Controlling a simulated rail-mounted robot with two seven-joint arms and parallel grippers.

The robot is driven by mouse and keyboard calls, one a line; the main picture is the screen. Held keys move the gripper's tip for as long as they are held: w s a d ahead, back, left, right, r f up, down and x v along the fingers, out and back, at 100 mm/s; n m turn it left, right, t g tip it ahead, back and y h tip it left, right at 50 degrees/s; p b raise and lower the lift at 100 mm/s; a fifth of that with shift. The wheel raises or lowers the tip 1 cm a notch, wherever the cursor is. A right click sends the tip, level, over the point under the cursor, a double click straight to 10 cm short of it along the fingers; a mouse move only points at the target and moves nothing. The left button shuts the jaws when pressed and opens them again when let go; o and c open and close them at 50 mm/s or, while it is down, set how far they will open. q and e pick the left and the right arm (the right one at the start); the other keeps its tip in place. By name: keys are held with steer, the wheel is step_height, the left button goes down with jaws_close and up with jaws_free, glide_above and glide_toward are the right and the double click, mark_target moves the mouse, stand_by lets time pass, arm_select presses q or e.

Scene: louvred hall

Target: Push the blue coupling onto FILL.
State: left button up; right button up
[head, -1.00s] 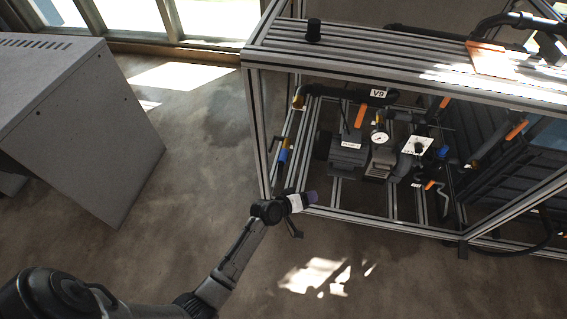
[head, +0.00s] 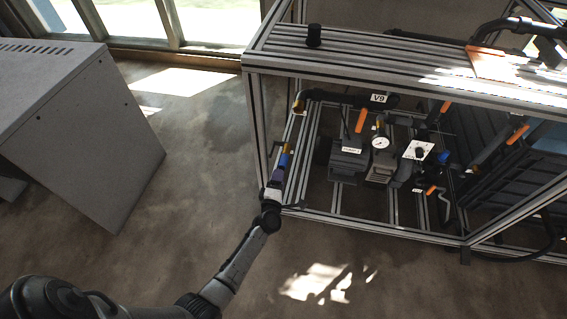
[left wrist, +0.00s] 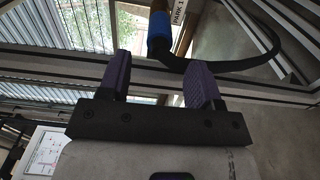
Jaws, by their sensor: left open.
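The blue coupling (head: 284,160) sits on a brass fitting (head: 288,148) inside the frame's left end. In the left wrist view the coupling (left wrist: 160,32) is above and beyond my fingertips, between them from side to side. A black hose (left wrist: 225,66) curves from its lower end to the right. A label that seems to read PARK 1 (left wrist: 180,12) is beside the brass fitting. My left gripper (head: 278,176) is open and empty, with purple pads, just short of the coupling; it also shows in the left wrist view (left wrist: 159,65). I cannot pick out a FILL label.
An aluminium frame post (head: 259,130) stands close left of my gripper, with a top rail (head: 350,65) above. Pumps, a gauge (head: 380,142) and orange-handled valves fill the frame's inside. A grey cabinet (head: 75,130) stands at the left. Open floor lies between.

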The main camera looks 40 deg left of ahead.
mark_target(282, 168)
arm_select(q)
steer(key=b+x, duration=0.2)
steer(key=x, duration=0.4)
steer(key=shift+w, duration=0.15)
steer(key=shift+b+x, duration=0.45)
steer(key=shift+x, duration=0.35)
steer(key=shift+c, duration=0.4)
steer(key=c, duration=0.6)
jaws_close()
